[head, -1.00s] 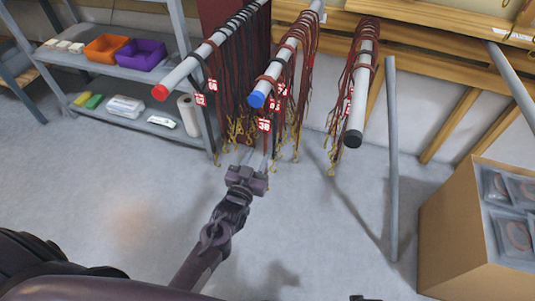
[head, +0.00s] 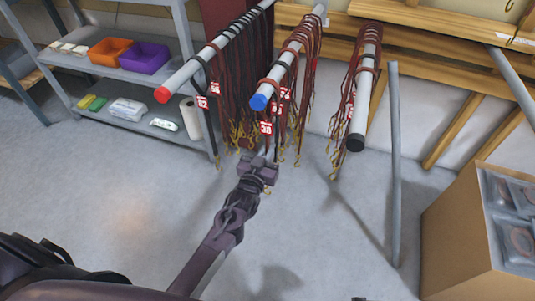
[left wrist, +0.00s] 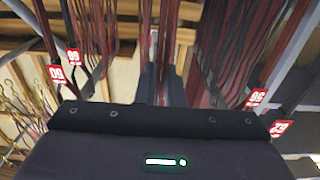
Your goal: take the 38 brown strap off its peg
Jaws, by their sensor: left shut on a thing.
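The 38 tag (head: 265,128) hangs in red and white just below the blue-ended peg (head: 285,72), in front of the brown and dark straps there. The brown strap (head: 268,83) nearest the blue end loops over that peg. My left gripper (head: 267,157) is below the tag, among the lower ends of the straps. In the left wrist view its fingers (left wrist: 163,85) are shut on a thin brown strap (left wrist: 168,40) running up between them. I take it for the 38 strap, but its tag is not readable there. My right gripper is not in view.
A red-ended peg (head: 205,65) with dark straps is close on the left. A black-ended peg (head: 364,95) with brown straps is on the right. A grey post (head: 394,165) and a cardboard box (head: 460,235) stand further right. Shelves (head: 140,75) are at left.

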